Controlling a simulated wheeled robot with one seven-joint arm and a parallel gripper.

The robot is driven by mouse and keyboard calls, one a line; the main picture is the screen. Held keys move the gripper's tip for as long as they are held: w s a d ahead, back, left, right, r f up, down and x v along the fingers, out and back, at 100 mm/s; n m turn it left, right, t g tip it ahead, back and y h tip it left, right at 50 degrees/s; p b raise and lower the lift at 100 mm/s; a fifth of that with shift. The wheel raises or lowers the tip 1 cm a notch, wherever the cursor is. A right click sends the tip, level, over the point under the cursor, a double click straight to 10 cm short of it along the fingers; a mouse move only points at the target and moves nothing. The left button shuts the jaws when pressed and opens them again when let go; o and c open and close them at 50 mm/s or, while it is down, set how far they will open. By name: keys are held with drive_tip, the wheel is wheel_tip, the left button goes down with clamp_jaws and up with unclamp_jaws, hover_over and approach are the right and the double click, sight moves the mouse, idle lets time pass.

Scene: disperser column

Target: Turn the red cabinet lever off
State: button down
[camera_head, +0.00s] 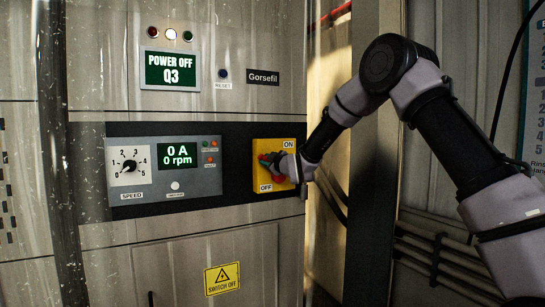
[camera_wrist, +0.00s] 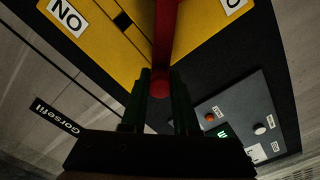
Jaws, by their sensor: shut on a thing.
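The red lever (camera_head: 264,158) sits on a yellow plate (camera_head: 289,145) marked ON at the top and OFF at the bottom left. In the wrist view the red lever (camera_wrist: 166,35) runs down between my two fingers, its rounded end at the fingertips. My gripper (camera_head: 278,166) is shut on the lever and covers much of it in the head view. The wrist view shows my gripper (camera_wrist: 160,84) below the yellow plate (camera_wrist: 105,35). The lever's exact angle is hard to tell in the head view.
The upper display (camera_head: 170,69) reads POWER OFF Q3. The speed panel (camera_head: 165,170), left of the yellow plate, shows 0 A and 0 rpm. A yellow SWITCH OFF warning sign (camera_head: 222,279) is below. A dark vertical post (camera_head: 371,200) stands right of the cabinet, close to my arm.

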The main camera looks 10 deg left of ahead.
sight(259, 180)
drive_tip(key=shift+s+a+f+n, duration=0.3)
drive_tip(key=shift+a+f+n, duration=0.15)
drive_tip(key=shift+f+n, duration=0.95)
drive_tip(key=shift+s+a+f+n, duration=0.35)
drive_tip(key=shift+f+n, duration=0.8)
drive_tip(key=shift+n, duration=0.4)
drive_tip(key=shift+s+a+f+n, duration=0.25)
drive_tip(key=shift+a+f+n, duration=0.25)
drive_tip(key=shift+f+n, duration=0.9)
drive_tip(key=c, duration=0.7)
unclamp_jaws()
drive_tip(key=shift+o, duration=0.2)
drive_tip(key=v, duration=1.1)
drive_tip(key=shift+w, duration=0.15)
